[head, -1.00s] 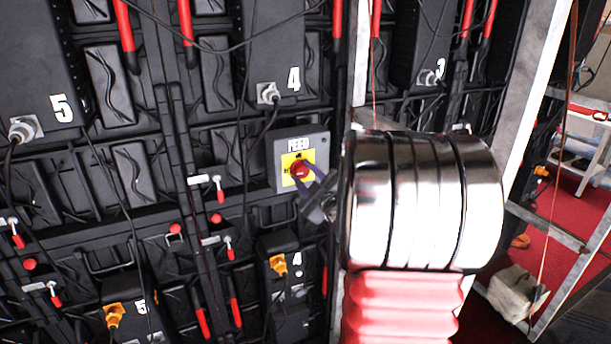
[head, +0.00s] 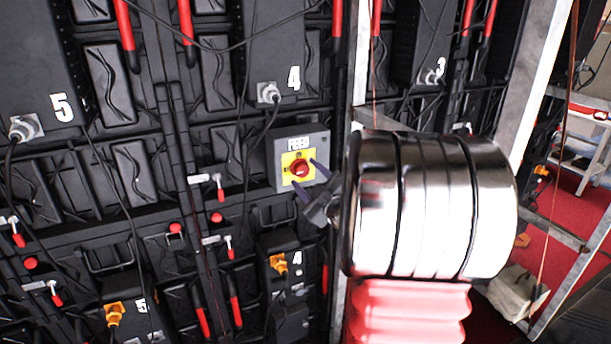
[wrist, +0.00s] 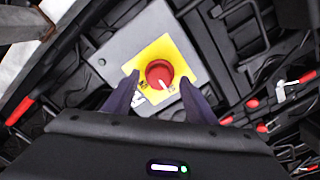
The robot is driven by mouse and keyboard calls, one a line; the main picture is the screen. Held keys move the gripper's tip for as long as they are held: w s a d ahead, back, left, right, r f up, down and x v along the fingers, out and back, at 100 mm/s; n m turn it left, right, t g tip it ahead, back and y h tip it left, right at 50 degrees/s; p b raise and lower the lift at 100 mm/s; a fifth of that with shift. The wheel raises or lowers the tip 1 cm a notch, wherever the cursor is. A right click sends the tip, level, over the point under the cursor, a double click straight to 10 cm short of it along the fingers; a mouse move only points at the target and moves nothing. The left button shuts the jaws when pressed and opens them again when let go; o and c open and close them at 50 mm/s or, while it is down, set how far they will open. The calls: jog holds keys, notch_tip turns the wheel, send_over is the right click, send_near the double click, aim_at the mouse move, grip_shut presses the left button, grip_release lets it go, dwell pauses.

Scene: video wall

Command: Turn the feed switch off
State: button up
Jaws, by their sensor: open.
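The feed switch is a red rotary knob (head: 300,170) on a yellow plate (head: 289,160), set in a grey box (head: 321,142) marked FEED on the black panel wall. My gripper (head: 303,176) is open in front of the plate, its dark fingers apart, one at the knob's upper right and one at its lower left. In the wrist view the red knob (wrist: 159,73) lies ahead of and between the fingertips of my gripper (wrist: 165,82). A white mark shows on the knob's lower right. Neither finger visibly touches the knob.
A cable (head: 257,150) hangs just left of the box from the grey connector (head: 268,93). Small red-handled levers (head: 220,190) and an orange plug (head: 279,264) sit nearby. A metal frame post (head: 525,75) stands at the right.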

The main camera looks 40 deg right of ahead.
jog(key=v, duration=1.2)
jog(key=shift+a, duration=0.1)
jog(key=w+a+m+g, duration=0.2)
jog(key=a+m+g, duration=0.35)
jog(key=a, duration=0.65)
jog(key=s+a+f+g+y, duration=0.2)
jog(key=s+a, duration=0.4)
jog(key=a, duration=0.4)
jog(key=s+a+f+g+y, duration=0.2)
jog(key=s+a, duration=0.5)
jog(key=a, duration=0.4)
jog(key=shift+s+f+g+y, duration=0.25)
jog(key=shift+g+y, duration=0.25)
jog(key=shift+g, duration=0.65)
